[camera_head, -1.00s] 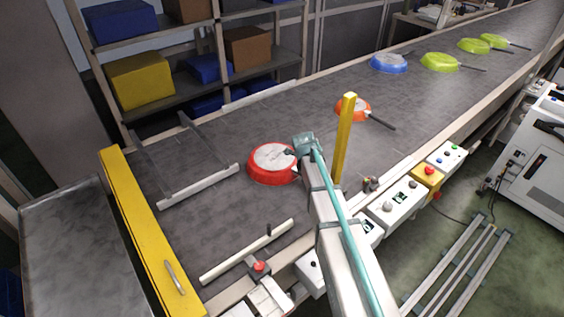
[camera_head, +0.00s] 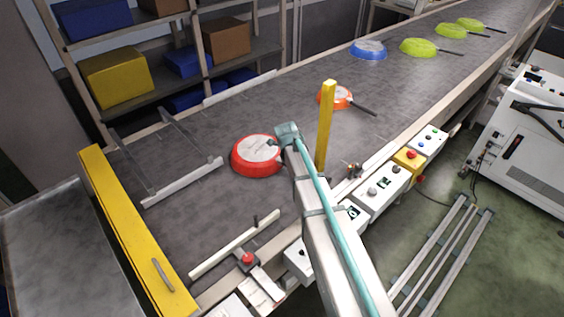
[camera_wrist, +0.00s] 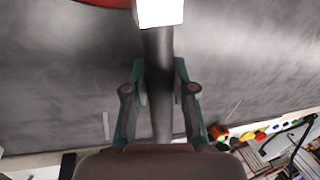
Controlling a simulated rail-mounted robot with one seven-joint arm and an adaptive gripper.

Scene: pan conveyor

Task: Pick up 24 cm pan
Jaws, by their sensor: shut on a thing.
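A red pan (camera_head: 253,164) lies upside down at the near part of the conveyor, its pale base facing up. My gripper (camera_head: 287,136) is at the pan's right side. In the wrist view my gripper (camera_wrist: 160,78) is shut on the pan's dark handle (camera_wrist: 160,100), which runs between the two teal fingers. A white bracket (camera_wrist: 160,12) and a piece of the red rim (camera_wrist: 98,2) show at the top there. I cannot tell whether the pan is clear of the belt. No size marking is legible.
An orange pan (camera_head: 336,97), a blue pan (camera_head: 368,49) and several green pans (camera_head: 418,47) lie farther up the belt. A yellow post (camera_head: 326,125) stands close right of my gripper. A yellow bar (camera_head: 135,230) crosses the belt's near end, beside a grey table (camera_head: 50,245).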

